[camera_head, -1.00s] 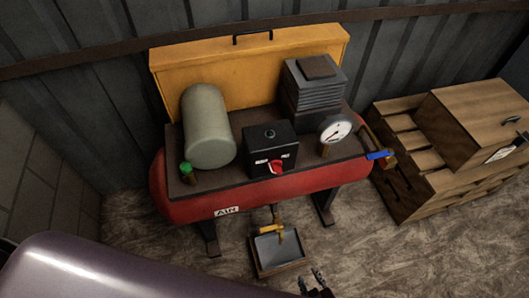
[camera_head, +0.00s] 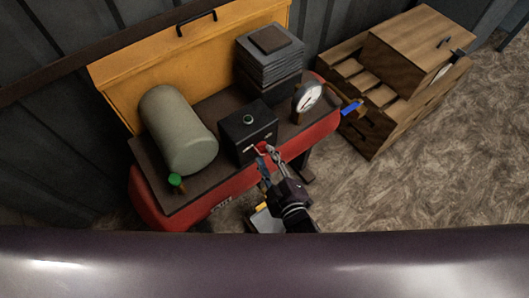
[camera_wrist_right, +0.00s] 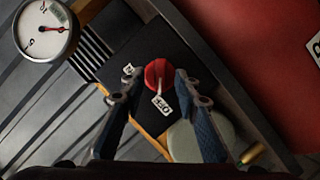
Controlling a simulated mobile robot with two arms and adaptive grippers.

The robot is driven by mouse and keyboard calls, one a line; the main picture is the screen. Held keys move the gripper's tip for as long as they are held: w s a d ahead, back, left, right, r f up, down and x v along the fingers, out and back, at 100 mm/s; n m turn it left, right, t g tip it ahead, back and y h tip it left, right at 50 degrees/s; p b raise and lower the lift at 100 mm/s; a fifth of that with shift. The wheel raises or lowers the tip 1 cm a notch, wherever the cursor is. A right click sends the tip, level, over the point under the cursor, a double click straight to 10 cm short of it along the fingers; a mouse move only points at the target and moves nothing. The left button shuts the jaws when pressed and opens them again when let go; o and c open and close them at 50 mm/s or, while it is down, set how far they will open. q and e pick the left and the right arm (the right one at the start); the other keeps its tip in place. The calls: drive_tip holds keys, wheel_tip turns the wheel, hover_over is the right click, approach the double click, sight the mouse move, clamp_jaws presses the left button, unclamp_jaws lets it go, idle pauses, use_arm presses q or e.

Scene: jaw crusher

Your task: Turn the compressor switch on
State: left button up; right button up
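The black switch box (camera_head: 240,143) stands on the red compressor (camera_head: 318,135). Its red knob (camera_head: 262,148) faces front and is partly covered by my right gripper (camera_head: 268,160) in the head view. In the right wrist view the red knob (camera_wrist_right: 158,73) shows with an OFF label (camera_wrist_right: 162,106) beside it and a second small label (camera_wrist_right: 128,69). The knob's pale mark points toward OFF. My right gripper (camera_wrist_right: 156,84) is open, one finger on each side of the knob; I cannot tell whether they touch it. My left gripper is out of view.
On the compressor are a grey-green cylinder (camera_head: 178,130), a finned block (camera_head: 268,65), a gauge (camera_head: 307,97), a green-capped fitting (camera_head: 176,181) and a blue-handled valve (camera_head: 351,108). A yellow case (camera_head: 135,65) is behind. A wooden crate (camera_head: 370,135) stands right.

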drive_tip(key=shift+x, duration=0.9)
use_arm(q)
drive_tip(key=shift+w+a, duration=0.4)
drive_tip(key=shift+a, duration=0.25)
use_arm(e)
drive_tip(key=shift+w, duration=0.1)
clamp_jaws()
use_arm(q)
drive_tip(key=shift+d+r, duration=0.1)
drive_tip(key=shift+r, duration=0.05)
